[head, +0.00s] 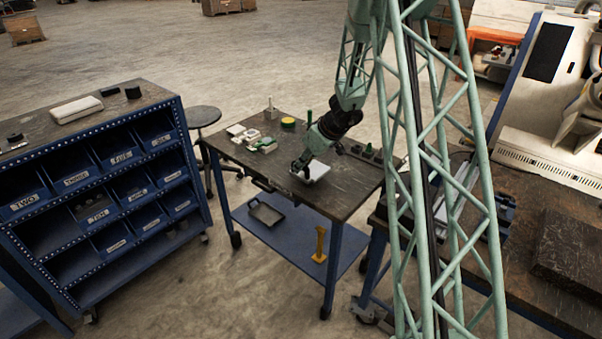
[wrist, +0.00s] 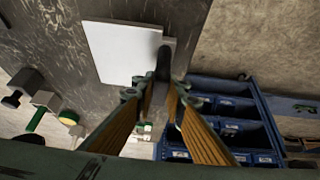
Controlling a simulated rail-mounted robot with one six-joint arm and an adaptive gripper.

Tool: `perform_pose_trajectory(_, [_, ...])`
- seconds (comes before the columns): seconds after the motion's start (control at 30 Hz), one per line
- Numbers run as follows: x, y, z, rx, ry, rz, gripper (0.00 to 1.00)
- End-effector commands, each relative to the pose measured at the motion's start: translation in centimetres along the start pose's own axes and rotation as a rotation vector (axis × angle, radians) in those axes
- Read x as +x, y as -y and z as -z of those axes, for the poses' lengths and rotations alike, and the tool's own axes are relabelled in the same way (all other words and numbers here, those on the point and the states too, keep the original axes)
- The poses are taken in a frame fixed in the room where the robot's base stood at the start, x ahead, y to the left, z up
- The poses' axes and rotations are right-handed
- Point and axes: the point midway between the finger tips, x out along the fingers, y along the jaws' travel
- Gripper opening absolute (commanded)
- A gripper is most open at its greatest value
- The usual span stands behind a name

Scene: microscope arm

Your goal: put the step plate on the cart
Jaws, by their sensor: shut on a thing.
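The step plate, which I take to be the flat white plate (head: 313,172), is over the front half of the dark top of the wheeled blue cart (head: 250,163). In the wrist view the white plate (wrist: 118,50) lies flat against the dark cart top (wrist: 60,45), with a small grey tab at its right corner. My gripper (head: 303,164) reaches down to the plate's left side. In the wrist view my gripper (wrist: 162,85) is shut at that tab, on the plate's edge. I cannot tell whether the plate touches the cart top or hangs just above it.
On the cart top are small pale blocks (head: 262,145), a yellow-green round thing (head: 288,122) and dark parts at the back right. The lower shelf (head: 285,232) holds a tray and a yellow stand. A blue bin cabinet (head: 110,190) stands left, a workbench (head: 530,230) right.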

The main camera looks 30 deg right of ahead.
Motion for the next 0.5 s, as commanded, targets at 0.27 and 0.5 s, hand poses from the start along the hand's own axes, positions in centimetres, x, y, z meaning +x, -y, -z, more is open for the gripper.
perform_pose_trajectory(0.27, [2.0,0.0,-1.2,0.0,0.001,0.001,0.0])
perform_pose_trajectory(0.5, [2.6,0.0,-1.6,-0.002,-0.001,-0.001,0.0])
